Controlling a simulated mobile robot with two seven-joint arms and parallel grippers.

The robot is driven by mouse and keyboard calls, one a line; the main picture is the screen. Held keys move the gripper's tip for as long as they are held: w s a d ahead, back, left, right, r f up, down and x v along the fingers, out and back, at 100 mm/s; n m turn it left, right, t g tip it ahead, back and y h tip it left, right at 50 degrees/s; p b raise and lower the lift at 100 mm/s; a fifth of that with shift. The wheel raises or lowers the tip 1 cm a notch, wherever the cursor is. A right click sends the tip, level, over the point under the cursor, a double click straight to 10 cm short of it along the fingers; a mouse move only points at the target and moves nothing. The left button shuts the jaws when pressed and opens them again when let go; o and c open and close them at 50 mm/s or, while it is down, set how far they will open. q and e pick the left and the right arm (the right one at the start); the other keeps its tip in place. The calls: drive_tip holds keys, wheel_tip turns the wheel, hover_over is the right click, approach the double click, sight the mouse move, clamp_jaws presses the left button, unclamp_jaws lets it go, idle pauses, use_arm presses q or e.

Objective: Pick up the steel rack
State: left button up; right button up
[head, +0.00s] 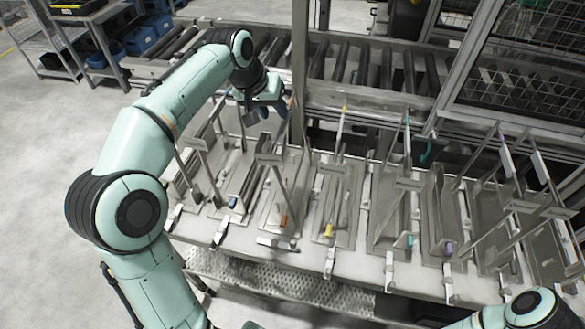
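Several similar steel racks stand in a row on a metal bench, each a flat plate with upright posts and a small coloured tab. One rack (196,146) is at the left end, and another rack (270,160) stands to its right. I cannot tell which one the task means. My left gripper (266,113) is above the back of the left racks, pointing down, with its fingers apart and nothing visible between them. It looks clear of the rack tops, though the exact gap is hard to judge. My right gripper is out of view; only part of that arm shows at the lower right.
The bench's front edge (300,262) carries small clamps, with a perforated step (265,278) below. A roller conveyor (350,68) runs behind, with a vertical post (299,70) before it. A mesh cage (525,60) is at right, a shelf with blue bins (140,38) at upper left. The left floor is clear.

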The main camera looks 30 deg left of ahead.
sight(287, 123)
use_arm(q)
drive_tip(key=x, duration=0.5)
drive_tip(key=w+x, duration=0.1)
drive_tip(key=x, duration=0.3)
drive_tip(key=shift+d+f, duration=0.1)
drive_tip(key=shift+d, duration=0.15)
drive_tip(key=shift+s, duration=0.1)
clamp_jaws()
idle(0.9)
drive_tip(key=shift+w+r, duration=0.2)
drive_tip(key=shift+r, duration=0.1)
